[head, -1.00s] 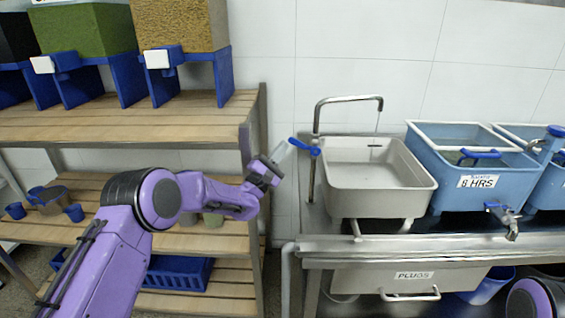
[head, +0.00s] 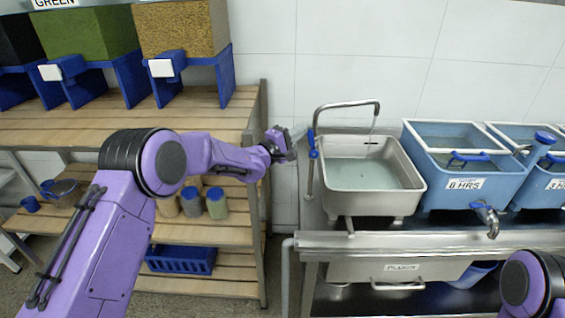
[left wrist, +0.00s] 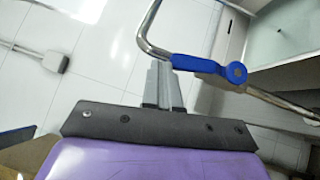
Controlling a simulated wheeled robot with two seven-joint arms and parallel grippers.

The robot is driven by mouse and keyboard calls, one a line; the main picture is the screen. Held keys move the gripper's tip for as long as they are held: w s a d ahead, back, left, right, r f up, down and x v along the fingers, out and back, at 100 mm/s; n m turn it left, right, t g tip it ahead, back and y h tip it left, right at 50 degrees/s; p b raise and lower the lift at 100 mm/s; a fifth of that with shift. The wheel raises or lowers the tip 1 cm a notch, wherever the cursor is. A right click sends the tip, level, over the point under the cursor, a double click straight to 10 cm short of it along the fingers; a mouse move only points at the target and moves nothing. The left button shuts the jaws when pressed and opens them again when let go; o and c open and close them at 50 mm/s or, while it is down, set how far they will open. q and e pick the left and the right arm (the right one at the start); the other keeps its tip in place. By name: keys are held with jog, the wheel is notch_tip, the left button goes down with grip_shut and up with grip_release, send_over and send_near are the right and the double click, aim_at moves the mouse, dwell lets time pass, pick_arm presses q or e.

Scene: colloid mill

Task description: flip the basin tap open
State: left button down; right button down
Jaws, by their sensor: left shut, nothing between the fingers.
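The basin tap (head: 345,106) is a bent steel pipe rising at the left of the grey basin (head: 405,198), its spout over the basin. Its blue lever (head: 312,145) stands roughly upright along the pipe in the head view. A thin stream shows below the spout, and bluish water shows in the basin. My left gripper (head: 291,157) is just left of the lever. In the left wrist view its shut, empty fingers (left wrist: 160,70) are beside the blue lever (left wrist: 205,66); I cannot tell whether they touch. My right gripper is out of view.
Blue tanks (head: 460,190) stand right of the basin, with a steel tap (head: 487,217) in front. A wooden shelf (head: 120,125) with hoppers and jars is at the left, near my left arm. A white tiled wall (head: 270,50) is behind.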

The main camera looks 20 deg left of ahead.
pick_arm(q)
jog(key=shift+w+d+r+p, duration=0.15)
jog(key=shift+d+r+p, duration=0.05)
jog(key=shift+d, duration=0.3)
jog(key=shift+w+d+r+p, duration=0.15)
jog(key=shift+d, duration=0.3)
dwell(1.4)
jog(key=s+a+r+b, duration=0.1)
jog(key=s+a+r, duration=0.1)
jog(key=s+a, duration=0.6)
jog(key=shift+s+a+r+b, duration=0.2)
jog(key=shift+s+r+b, duration=0.1)
jog(key=shift+s, duration=0.6)
